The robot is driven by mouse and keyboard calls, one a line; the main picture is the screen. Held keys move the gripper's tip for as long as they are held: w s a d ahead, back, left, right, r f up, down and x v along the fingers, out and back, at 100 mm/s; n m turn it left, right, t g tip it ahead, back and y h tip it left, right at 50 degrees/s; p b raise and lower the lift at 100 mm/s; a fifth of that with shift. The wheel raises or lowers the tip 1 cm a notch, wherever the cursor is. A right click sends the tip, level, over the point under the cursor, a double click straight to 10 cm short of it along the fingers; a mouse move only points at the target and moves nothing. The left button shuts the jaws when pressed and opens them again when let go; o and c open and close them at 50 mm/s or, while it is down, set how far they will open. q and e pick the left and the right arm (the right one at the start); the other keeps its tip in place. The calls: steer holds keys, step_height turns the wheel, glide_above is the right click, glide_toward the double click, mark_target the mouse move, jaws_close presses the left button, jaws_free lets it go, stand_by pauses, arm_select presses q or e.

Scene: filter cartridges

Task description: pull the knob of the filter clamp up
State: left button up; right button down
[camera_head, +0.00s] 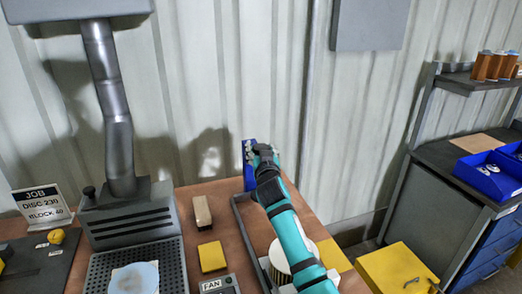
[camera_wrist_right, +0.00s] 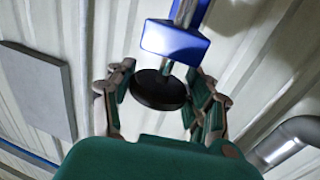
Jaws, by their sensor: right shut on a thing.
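The blue filter clamp (camera_head: 248,180) stands upright at the back edge of the wooden table, against the wall. In the right wrist view its blue block (camera_wrist_right: 174,41) has a metal rod coming out of it. The rod ends in a round black knob (camera_wrist_right: 158,91). My right gripper (camera_head: 263,151) is at the clamp's upper part and hides the knob in the head view. In the wrist view, the fingers of my right gripper (camera_wrist_right: 161,86) stand on both sides of the knob and are shut on it. My left gripper is not in view.
A grey fume unit (camera_head: 133,222) with a pipe stands on the left. A beige block (camera_head: 202,212) and a yellow block (camera_head: 212,257) lie on the table (camera_head: 192,253). A white cylinder (camera_head: 283,257) stands beside my right arm. A yellow box (camera_head: 396,267) is at the right.

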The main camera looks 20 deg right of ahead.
step_height(320, 180, up, 5)
steer(key=shift+p, duration=1.1)
steer(key=shift+f, duration=0.15)
steer(key=shift+c, duration=2.3)
jaws_free()
steer(key=shift+s+f, duration=0.1)
steer(key=shift+f, duration=0.05)
steer(key=shift+s, duration=0.3)
steer(key=s+a, duration=0.2)
steer(key=s, duration=0.9)
steer(key=shift+s, duration=0.1)
